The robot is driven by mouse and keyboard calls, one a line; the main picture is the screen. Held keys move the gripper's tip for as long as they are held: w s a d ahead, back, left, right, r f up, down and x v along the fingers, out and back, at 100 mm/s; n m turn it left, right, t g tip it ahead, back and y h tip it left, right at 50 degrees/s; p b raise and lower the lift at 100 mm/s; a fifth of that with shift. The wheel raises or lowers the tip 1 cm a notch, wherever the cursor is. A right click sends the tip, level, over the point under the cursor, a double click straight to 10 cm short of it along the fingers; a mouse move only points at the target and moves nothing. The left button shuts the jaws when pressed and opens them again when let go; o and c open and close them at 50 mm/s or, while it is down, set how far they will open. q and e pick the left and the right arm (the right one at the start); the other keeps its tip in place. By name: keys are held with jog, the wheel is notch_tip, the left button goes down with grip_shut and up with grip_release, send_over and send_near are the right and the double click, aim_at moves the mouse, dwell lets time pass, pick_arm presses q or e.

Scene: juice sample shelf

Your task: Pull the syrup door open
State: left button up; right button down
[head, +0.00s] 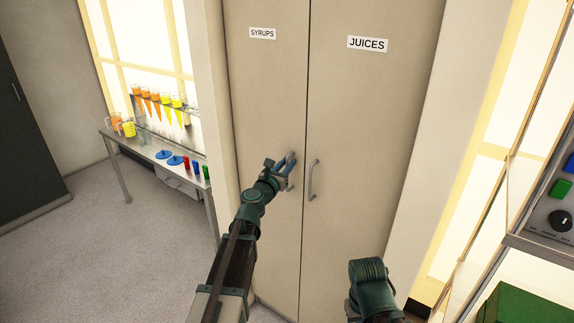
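The syrup door (265,90) is the left leaf of a tall beige cabinet, with a "SYRUPS" label (262,33) near its top. It looks closed, level with the right leaf. Its grey handle (291,187) is near the middle seam and is partly hidden by my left gripper. My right gripper is out of view; only part of my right arm shows at the bottom.
The juices door (365,110) has its own handle (313,180) just right of the seam. A metal table (150,152) with cups, funnels and blue lids stands at the left. A glass-sided unit with a control panel (555,212) is at the right. The floor at the left is clear.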

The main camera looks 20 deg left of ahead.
pick_arm(q)
grip_shut()
dwell(1.4)
